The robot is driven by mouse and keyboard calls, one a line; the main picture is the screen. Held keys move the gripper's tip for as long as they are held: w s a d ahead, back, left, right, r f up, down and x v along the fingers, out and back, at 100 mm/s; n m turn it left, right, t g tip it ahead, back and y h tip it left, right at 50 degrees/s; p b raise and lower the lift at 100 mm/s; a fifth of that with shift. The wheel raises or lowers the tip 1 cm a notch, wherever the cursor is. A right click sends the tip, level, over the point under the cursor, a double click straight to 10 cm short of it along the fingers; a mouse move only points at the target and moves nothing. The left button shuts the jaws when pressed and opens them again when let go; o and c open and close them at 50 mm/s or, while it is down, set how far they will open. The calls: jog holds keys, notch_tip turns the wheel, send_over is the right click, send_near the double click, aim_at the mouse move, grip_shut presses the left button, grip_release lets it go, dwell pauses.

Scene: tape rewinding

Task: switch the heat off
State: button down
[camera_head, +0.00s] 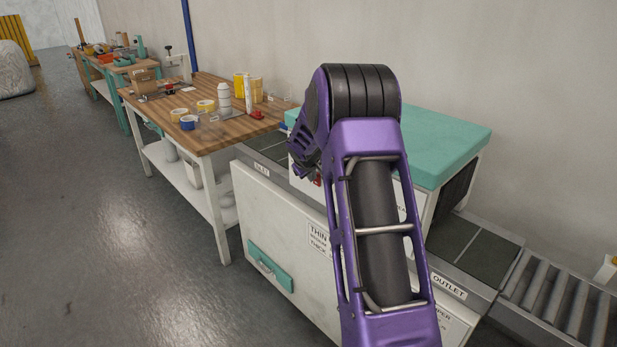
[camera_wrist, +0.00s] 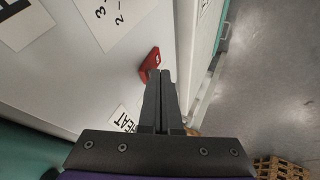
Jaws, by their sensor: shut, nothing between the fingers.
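The heat switch shows as a red rocker or lever (camera_wrist: 149,62) on the white machine panel in the wrist view, near a label reading HEAT (camera_wrist: 124,118). My gripper (camera_wrist: 162,73) is shut and empty, its fingertips right beside the red part; I cannot tell whether they touch it. In the head view my gripper (camera_head: 304,172) is at the machine's front, partly hidden by my purple arm, with a bit of red (camera_head: 318,180) beside it. The switch's position, on or off, cannot be told.
The machine has a teal top (camera_head: 445,140) and an OUTLET label (camera_head: 449,286) by its belt. A roller conveyor (camera_head: 565,300) runs to the right. A wooden workbench (camera_head: 215,132) with tape rolls and bottles stands left. The grey floor (camera_head: 120,240) is clear.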

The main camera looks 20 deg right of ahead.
jog(key=shift+w+d+r, duration=0.1)
jog(key=shift+d+r, duration=0.05)
jog(key=shift+d, duration=0.15)
jog(key=shift+r+p, duration=0.75)
jog(key=shift+r, duration=0.15)
jog(key=shift+w+r, duration=0.1)
jog(key=shift+a, duration=0.1)
